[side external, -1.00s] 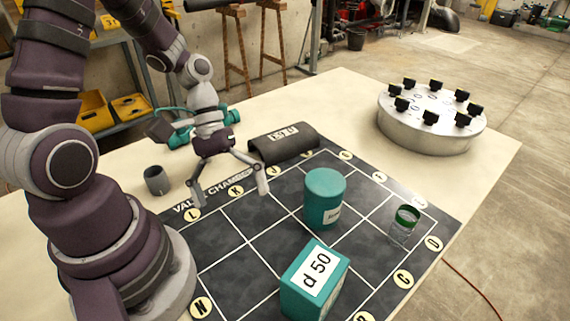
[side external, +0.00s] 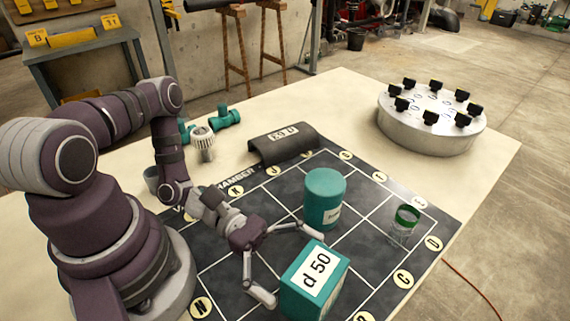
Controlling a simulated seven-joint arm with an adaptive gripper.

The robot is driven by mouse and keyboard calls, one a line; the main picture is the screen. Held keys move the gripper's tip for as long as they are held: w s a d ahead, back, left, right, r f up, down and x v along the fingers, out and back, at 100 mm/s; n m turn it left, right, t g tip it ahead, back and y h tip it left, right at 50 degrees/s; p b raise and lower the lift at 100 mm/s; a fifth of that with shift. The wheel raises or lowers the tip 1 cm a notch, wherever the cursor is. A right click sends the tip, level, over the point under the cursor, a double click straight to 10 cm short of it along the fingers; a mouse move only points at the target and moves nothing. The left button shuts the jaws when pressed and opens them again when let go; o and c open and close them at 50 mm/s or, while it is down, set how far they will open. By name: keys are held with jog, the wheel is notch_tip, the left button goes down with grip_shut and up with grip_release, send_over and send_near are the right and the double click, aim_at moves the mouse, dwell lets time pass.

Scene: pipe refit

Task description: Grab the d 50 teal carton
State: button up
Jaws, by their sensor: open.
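The teal carton labelled d 50 (side external: 314,282) stands on the dark gridded mat (side external: 225,272) near the front edge of the picture. My gripper (side external: 296,263) is open, its two fingers spread towards the carton from the left. One finger is near the carton's lower left side and the other is near its upper back edge. I cannot tell whether either finger touches it. Nothing shows between the fingers except part of the mat and the carton's near edge.
A teal cylinder (side external: 324,197) stands on the mat just behind the carton. A clear jar with a green band (side external: 404,225) stands to the right. A dark curved cover (side external: 283,144), teal fittings (side external: 226,117) and a round metal flange (side external: 431,120) lie farther back.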

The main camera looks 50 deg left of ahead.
jog(key=shift+x, duration=1.25)
jog(key=c, duration=1.2)
jog(key=shift+r, duration=0.1)
